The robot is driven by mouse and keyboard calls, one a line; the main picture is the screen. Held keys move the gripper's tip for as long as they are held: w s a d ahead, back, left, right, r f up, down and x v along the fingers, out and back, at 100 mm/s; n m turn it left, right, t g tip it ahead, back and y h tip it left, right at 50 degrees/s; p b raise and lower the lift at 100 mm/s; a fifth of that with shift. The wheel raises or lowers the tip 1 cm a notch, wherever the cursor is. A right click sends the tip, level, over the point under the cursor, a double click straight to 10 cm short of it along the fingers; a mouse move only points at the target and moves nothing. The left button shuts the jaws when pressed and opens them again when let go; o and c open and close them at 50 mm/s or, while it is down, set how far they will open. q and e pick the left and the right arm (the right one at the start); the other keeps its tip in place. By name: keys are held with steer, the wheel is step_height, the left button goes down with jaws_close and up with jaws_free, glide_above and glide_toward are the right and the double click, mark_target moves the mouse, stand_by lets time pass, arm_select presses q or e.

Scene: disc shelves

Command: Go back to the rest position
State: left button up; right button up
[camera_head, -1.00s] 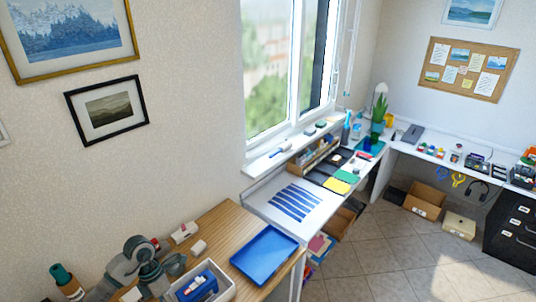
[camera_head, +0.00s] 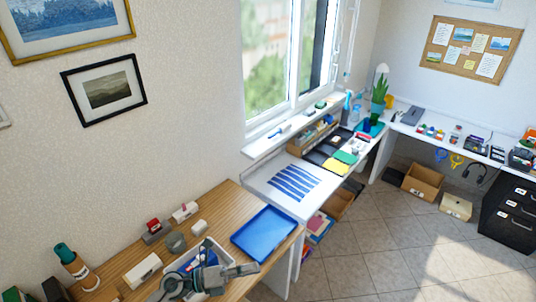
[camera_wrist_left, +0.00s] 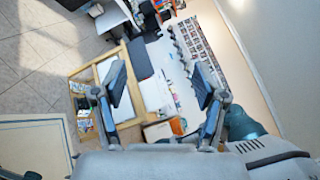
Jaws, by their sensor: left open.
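My left gripper (camera_head: 254,269) shows low in the head view, with my grey wrist and arm beside it over the front of the wooden desk (camera_head: 228,205). It is in front of a light grey bin (camera_head: 226,251) with blue things inside and partly hides it. In the left wrist view the two dark finger pads of my left gripper (camera_wrist_left: 160,86) stand wide apart, with nothing between them. My right gripper is in no view.
A blue tray (camera_head: 264,234) lies on the desk's right part. A brown bottle with a teal cap (camera_head: 78,267) and small boxes stand left. A white table (camera_head: 258,184) with blue strips (camera_head: 293,183) adjoins behind. The tiled floor (camera_head: 370,245) at right is largely clear.

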arm_select(q)
steer(key=w+a+n+t+y, duration=0.3)
steer(key=a+n+t+y, duration=0.1)
steer(key=n+t, duration=0.5)
steer(key=w+a+n+t+y, duration=0.2)
steer(key=a+n+t+y, duration=0.2)
steer(key=n+t, duration=0.5)
steer(key=s+a+f+n+g+y, duration=0.4)
steer(key=a+f+n+g+y, duration=0.45)
steer(key=f+n, duration=0.6)
steer(key=s+f+n+g+y, duration=0.1)
steer(key=s+f+n+g, duration=0.1)
steer(key=s+f+g, duration=0.65)
steer(key=s+f+n+g+y, duration=0.1)
steer(key=s+f+n, duration=0.35)
steer(key=s, duration=0.85)
step_height(320, 180, down, 29)
steer(key=s+m+g+b, duration=0.1)
steer(key=s+m+b, duration=0.1)
steer(key=s+a+f+g+b, duration=0.1)
steer(key=s+a+f, duration=0.2)
steer(key=s+f, duration=1.4)
steer(key=shift+a+g, duration=0.15)
steer(key=shift+g, duration=0.15)
